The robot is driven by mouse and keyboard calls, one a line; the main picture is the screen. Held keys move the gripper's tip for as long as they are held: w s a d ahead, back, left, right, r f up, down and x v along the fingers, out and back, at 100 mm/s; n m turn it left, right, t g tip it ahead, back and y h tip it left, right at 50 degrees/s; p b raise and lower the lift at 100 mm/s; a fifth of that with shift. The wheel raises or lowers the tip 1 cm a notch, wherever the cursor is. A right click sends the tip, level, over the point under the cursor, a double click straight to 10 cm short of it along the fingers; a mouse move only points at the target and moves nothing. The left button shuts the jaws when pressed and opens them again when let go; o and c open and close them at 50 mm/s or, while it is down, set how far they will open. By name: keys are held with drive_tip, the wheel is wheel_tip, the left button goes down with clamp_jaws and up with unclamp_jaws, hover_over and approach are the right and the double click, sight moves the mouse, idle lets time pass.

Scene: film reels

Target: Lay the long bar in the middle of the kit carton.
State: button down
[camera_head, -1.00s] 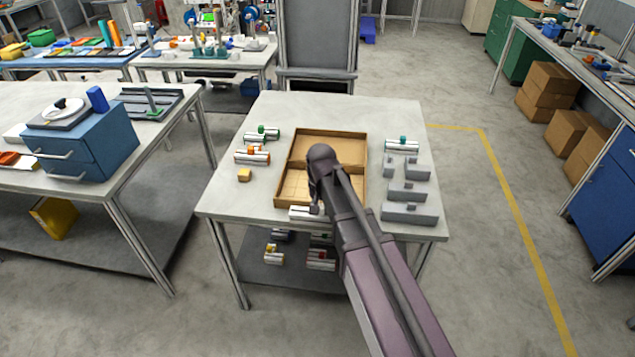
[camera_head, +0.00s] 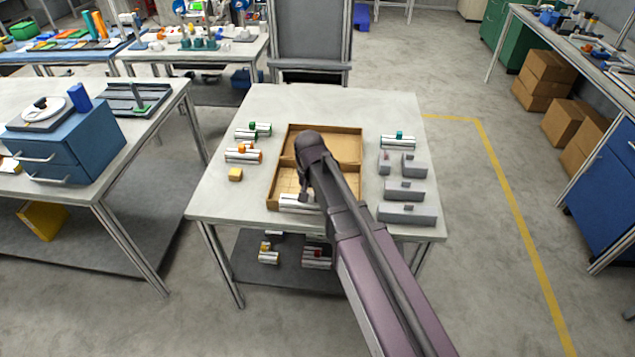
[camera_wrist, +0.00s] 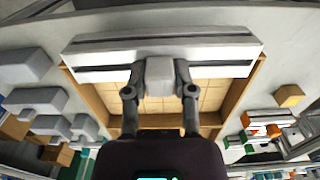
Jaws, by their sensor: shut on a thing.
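The long bar (camera_wrist: 90,62), pale with dark grooves and a grey block-shaped grip at its middle, spans most of the wrist view. My gripper (camera_wrist: 160,78) is shut on that grip. In the head view, the silvery bar (camera_head: 293,203) shows at the near edge of the kit carton, partly hidden by my gripper (camera_head: 306,196). The kit carton (camera_head: 347,142) is an open brown box on the table, with a gridded floor. In the wrist view its side wall (camera_wrist: 238,92) lies beyond the bar. I cannot tell how high the bar is above the carton.
On the table (camera_head: 300,100), grey blocks (camera_head: 405,213) and a green-topped bar (camera_head: 398,141) stand right of the carton. An orange cube (camera_head: 235,174) and bars with orange (camera_head: 243,152) and green tops (camera_head: 252,130) lie left. The table's far strip is clear.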

drive_tip(key=w+f+b, duration=0.1)
drive_tip(key=w, duration=1.3)
drive_tip(key=shift+d+f, duration=0.2)
drive_tip(key=shift+d, duration=0.2)
drive_tip(key=shift+w, duration=0.15)
drive_tip(key=shift+w, duration=0.2)
drive_tip(key=shift+w+f+b, duration=0.4)
drive_tip(key=shift+f+b, duration=0.1)
drive_tip(key=shift+b, duration=0.1)
drive_tip(key=shift+f+b, duration=1.35)
drive_tip(key=shift+b, duration=0.05)
drive_tip(key=shift+f, duration=0.15)
drive_tip(key=shift+c, duration=2.2)
unclamp_jaws()
